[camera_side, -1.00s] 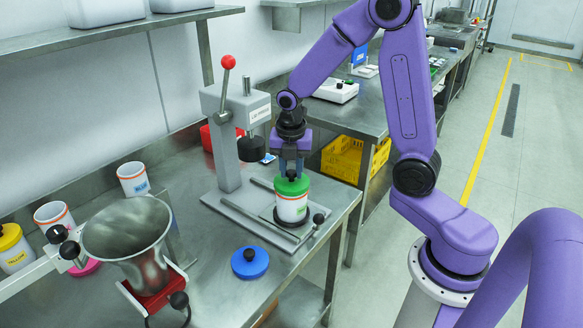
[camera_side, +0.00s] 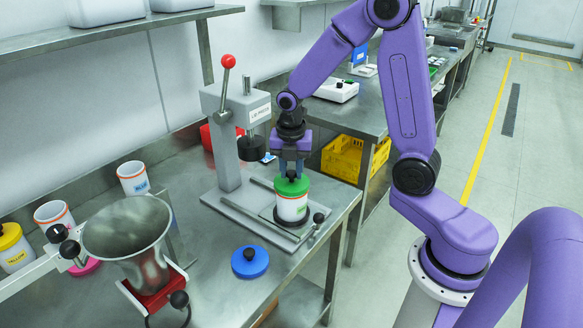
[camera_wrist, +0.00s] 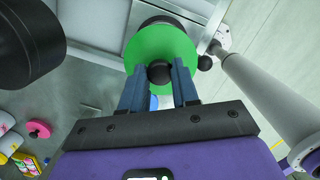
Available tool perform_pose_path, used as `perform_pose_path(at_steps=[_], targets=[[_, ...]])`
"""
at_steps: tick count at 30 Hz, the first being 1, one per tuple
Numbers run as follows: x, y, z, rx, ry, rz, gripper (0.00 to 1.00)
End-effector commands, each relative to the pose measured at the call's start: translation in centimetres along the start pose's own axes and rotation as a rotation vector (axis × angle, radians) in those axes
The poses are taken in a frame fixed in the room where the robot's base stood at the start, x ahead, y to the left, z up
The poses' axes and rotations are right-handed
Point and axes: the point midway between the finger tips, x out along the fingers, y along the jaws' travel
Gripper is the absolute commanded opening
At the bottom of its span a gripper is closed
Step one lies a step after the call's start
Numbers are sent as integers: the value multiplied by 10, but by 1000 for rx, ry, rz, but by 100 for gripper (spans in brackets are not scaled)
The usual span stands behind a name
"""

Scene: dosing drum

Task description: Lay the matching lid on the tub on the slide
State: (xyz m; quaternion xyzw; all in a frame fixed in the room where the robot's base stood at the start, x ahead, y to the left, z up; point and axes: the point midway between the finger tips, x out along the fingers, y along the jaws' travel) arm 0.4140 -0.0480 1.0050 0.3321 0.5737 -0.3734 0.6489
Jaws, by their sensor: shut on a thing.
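A white tub (camera_side: 291,207) with an orange band stands upright on the slide (camera_side: 262,217) of the lid press. A green lid (camera_side: 291,186) lies on top of the tub and looks level. My gripper (camera_side: 291,172) is above it, fingers pointing down. In the wrist view, my gripper (camera_wrist: 158,82) is shut on the dark knob (camera_wrist: 159,73) at the middle of the green lid (camera_wrist: 140,50). The lid hides most of the tub from above. Whether the lid is fully seated on the rim cannot be told.
The press (camera_side: 237,125) with its red-knobbed lever stands behind the slide. A blue lid (camera_side: 250,262) lies on the table. A metal funnel (camera_side: 127,235) and several tubs, one with a yellow lid (camera_side: 10,236), are at left. Table between funnel and slide is mostly clear.

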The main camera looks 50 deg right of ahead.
Motion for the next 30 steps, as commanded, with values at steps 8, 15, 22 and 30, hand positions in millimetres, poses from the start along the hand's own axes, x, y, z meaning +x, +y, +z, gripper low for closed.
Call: perform_pose_path(at_steps=[8,15,22,30], targets=[[3,0,0,0,1,-2,1],[4,0,-1,0,0,-1,1],[4,0,-1,0,0,0,1],[4,0,-1,0,0,0,60]])
